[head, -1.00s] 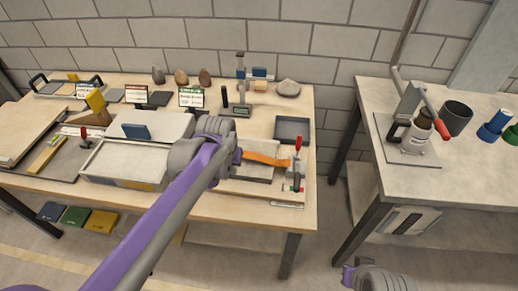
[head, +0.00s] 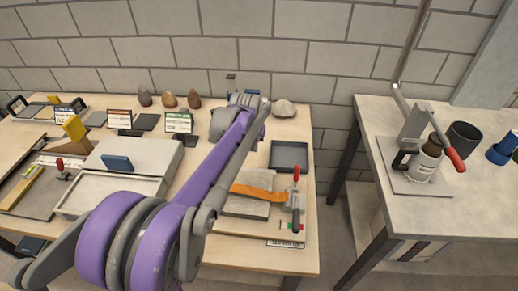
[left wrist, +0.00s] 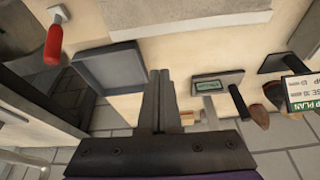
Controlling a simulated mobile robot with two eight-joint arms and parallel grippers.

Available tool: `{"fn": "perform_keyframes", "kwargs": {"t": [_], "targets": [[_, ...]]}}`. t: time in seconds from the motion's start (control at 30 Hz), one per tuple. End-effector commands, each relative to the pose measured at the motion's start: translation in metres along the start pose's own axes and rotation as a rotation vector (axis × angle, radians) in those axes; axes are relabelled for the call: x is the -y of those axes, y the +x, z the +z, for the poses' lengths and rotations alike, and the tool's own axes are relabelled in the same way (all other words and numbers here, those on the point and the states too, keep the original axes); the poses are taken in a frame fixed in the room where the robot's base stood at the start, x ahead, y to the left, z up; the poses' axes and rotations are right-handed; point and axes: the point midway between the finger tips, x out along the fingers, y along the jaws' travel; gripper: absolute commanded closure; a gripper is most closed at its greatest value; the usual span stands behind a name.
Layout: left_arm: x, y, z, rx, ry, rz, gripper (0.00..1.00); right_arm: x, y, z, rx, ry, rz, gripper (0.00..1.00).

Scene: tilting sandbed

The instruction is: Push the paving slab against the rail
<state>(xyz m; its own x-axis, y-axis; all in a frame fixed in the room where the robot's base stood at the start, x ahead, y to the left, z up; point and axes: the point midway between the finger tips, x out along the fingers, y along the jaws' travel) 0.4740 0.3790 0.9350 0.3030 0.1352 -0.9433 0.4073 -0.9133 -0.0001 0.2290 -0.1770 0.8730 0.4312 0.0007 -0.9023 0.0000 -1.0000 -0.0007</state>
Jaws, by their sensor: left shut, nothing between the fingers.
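A pale grey slab (head: 248,208), which looks like the paving slab, lies flat toward the table's front right with an orange strap (head: 258,192) across it. Its edge shows at the top of the left wrist view (left wrist: 185,12). I cannot tell for sure which strip is the rail. My left arm reaches across the table. In the head view its gripper is mostly hidden by its own wrist near the back of the table. In the left wrist view my left gripper (left wrist: 160,75) is shut and empty, apart from the slab. My right gripper is out of view.
A sand tray (head: 75,207), small signs (head: 179,122) and stones (head: 284,108) crowd the left and back. A second table (head: 440,205) is across a gap.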

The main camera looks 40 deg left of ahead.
Motion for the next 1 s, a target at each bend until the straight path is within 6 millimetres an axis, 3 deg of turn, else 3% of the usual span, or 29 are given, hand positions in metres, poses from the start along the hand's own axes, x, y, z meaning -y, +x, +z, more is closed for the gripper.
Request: {"fn": "perform_keyframes", "kwargs": {"t": [0.1, 0.37, 0.63, 1.0], "targets": [[-0.001, 0.027, 0.0, 0.0, 0.001, 0.0, 1.0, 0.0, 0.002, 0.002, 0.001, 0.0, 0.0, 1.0], [-0.001, 0.077, 0.0, 0.0, 0.002, 0.0, 1.0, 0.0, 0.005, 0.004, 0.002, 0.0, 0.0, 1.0], [-0.001, 0.064, 0.032, 0.0, 0.002, 0.0, 1.0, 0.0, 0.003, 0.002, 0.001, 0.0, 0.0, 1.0], [-0.001, 0.062, 0.038, 0.0, 0.002, 0.0, 1.0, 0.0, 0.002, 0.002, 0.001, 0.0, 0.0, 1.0]]}}
